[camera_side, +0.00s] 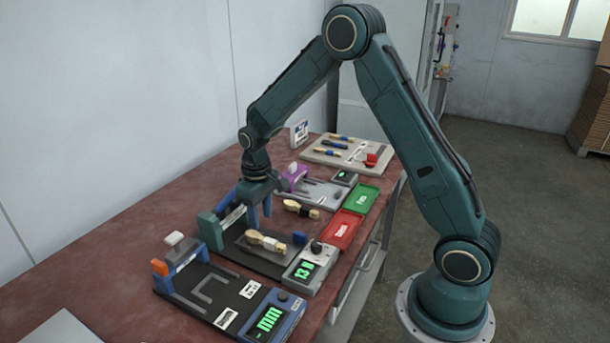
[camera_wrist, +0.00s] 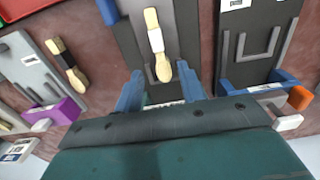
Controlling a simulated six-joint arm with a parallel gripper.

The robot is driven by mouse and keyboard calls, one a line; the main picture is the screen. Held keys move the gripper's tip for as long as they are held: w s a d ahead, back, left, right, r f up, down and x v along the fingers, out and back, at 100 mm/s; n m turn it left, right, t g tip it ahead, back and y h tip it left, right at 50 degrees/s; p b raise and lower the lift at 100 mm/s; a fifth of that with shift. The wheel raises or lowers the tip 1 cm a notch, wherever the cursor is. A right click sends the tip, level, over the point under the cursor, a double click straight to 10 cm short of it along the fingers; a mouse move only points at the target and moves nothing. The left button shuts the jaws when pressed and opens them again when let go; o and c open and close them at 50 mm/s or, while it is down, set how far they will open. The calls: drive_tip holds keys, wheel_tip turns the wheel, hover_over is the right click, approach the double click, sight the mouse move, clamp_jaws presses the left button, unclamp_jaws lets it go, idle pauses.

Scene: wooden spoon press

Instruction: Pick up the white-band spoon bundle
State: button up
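The white-band spoon bundle (camera_side: 265,241) is pale wood with a white band. It lies on a dark board fixture (camera_side: 250,262) with a grey display unit at its near end. In the wrist view the bundle (camera_wrist: 157,40) runs up and down the picture, its lower end between my fingertips in the picture. My gripper (camera_side: 254,208) is above the far side of that fixture, apart from the bundle. In the wrist view my gripper (camera_wrist: 158,72) has its two blue fingers spread wide with nothing held. The exact height of the fingertips is hard to tell.
A black-band spoon bundle (camera_side: 300,208) lies beyond this fixture. A blue fixture with a display (camera_side: 268,318) stands nearer the camera. A red tray (camera_side: 343,231) and a green tray (camera_side: 361,199) lie along the table's right edge. A grey board with tools (camera_side: 345,151) is at the far end.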

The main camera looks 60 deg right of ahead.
sight(263, 238)
drive_tip(key=shift+f, duration=1)
drive_tip(key=shift+f, duration=0.15)
drive_tip(key=shift+f, duration=2.45)
drive_tip(key=shift+c, duration=0.2)
clamp_jaws()
